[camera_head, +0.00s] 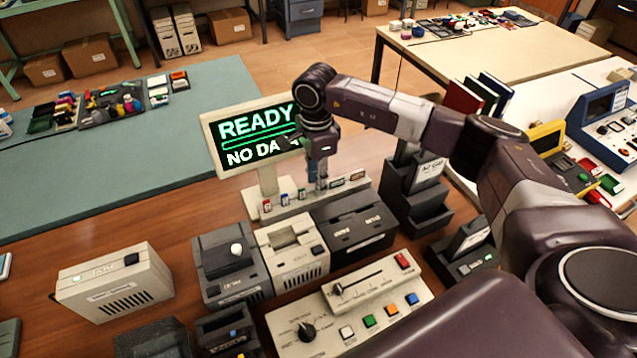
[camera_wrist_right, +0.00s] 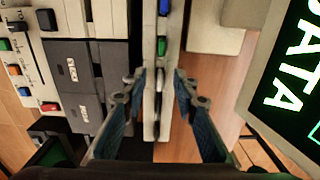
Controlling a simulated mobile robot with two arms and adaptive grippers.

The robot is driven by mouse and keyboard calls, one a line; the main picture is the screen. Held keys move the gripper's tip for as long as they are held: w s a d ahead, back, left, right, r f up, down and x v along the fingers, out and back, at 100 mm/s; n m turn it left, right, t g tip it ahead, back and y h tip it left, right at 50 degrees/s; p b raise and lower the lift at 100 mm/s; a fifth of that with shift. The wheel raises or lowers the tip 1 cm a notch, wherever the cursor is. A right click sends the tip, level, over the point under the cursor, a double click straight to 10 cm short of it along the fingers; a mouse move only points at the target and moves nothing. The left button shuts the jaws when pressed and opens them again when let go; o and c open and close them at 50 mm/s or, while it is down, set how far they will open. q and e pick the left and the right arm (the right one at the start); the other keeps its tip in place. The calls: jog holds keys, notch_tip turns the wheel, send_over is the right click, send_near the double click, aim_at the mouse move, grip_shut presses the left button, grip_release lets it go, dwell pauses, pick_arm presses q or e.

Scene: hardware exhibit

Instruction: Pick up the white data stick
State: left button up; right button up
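A long pale rack (camera_head: 240,213) stands in front of the monitor, with a red data stick (camera_head: 267,206), a blue one (camera_head: 285,199) and a green one (camera_head: 301,194) upright in it. My right gripper (camera_head: 320,184) points down at the rack, just right of the green stick. In the right wrist view, my right gripper (camera_wrist_right: 160,82) is open, with one finger on each side of the rack. A small pale piece (camera_wrist_right: 159,74), likely the white data stick, lies between the fingertips, seen from above. In the head view the gripper hides it. My left gripper is out of view.
The monitor (camera_head: 228,129) reading "READY" stands close behind the rack. Grey and white box devices (camera_head: 353,223) sit close in front. A control panel (camera_head: 350,310) with coloured buttons is nearer. Bare wood (camera_head: 190,215) shows to the left.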

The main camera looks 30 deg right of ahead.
jog(key=shift+f, duration=0.65)
grip_shut()
